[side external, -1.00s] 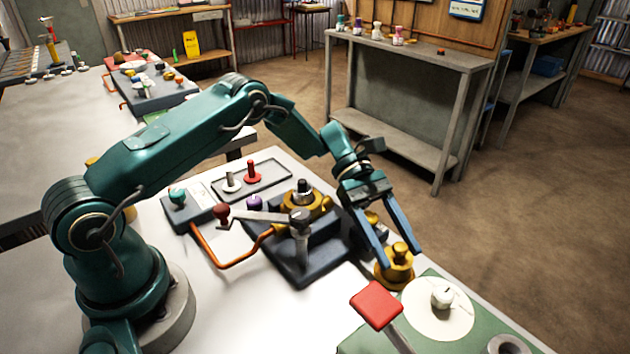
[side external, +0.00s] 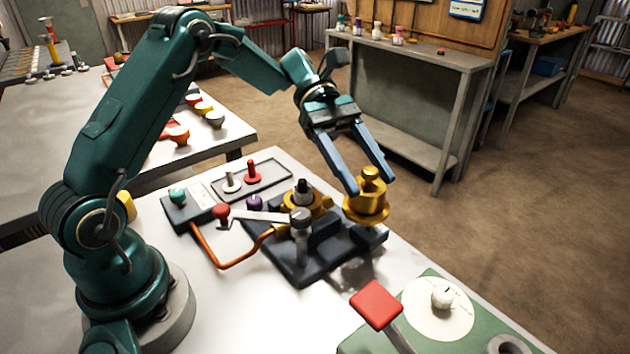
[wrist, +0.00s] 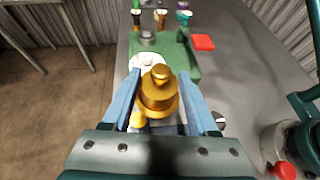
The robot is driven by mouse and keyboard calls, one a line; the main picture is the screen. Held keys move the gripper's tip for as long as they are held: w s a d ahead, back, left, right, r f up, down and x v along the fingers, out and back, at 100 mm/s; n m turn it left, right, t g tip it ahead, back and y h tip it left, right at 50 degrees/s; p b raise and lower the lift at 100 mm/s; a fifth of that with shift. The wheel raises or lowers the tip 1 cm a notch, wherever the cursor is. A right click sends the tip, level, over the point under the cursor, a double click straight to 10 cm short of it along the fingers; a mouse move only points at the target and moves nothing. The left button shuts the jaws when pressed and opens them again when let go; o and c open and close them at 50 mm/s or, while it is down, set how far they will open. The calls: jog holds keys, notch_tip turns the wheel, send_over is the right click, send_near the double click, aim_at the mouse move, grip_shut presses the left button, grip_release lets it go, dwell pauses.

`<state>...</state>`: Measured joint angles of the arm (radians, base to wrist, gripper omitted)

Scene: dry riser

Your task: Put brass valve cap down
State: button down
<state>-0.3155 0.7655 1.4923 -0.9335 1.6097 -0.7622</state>
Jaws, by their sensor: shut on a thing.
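The brass valve cap (side external: 367,200) is a golden stepped piece with a knob on top. My gripper (side external: 371,181) is shut on it and holds it upright in the air, over the right end of the dark fixture (side external: 298,262). In the wrist view the cap (wrist: 158,92) sits between the two blue fingers and hides part of what lies below. A brass valve body (side external: 301,203) with a dark and silver stem stands on the fixture, left of the held cap.
A grey lever and clamp post (side external: 300,240) rise from the fixture's front. An orange tube (side external: 230,262) curves at left. A green board (side external: 415,335) carries a white disc (side external: 415,312) with a knob. A red square pad (side external: 376,304) stands nearby. Bare bench lies between.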

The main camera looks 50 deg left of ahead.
jog(key=s+a+r+n+t, duration=0.3)
jog(key=a+r+n+t, duration=0.1)
jog(key=a, duration=0.7)
jog(key=f, duration=0.7)
jog(key=shift+s+a+f, duration=0.1)
jog(key=shift+a+f, duration=0.15)
jog(key=shift+a, duration=0.05)
jog(key=shift+f, duration=0.3)
jog(key=shift+c, duration=0.9)
grip_release()
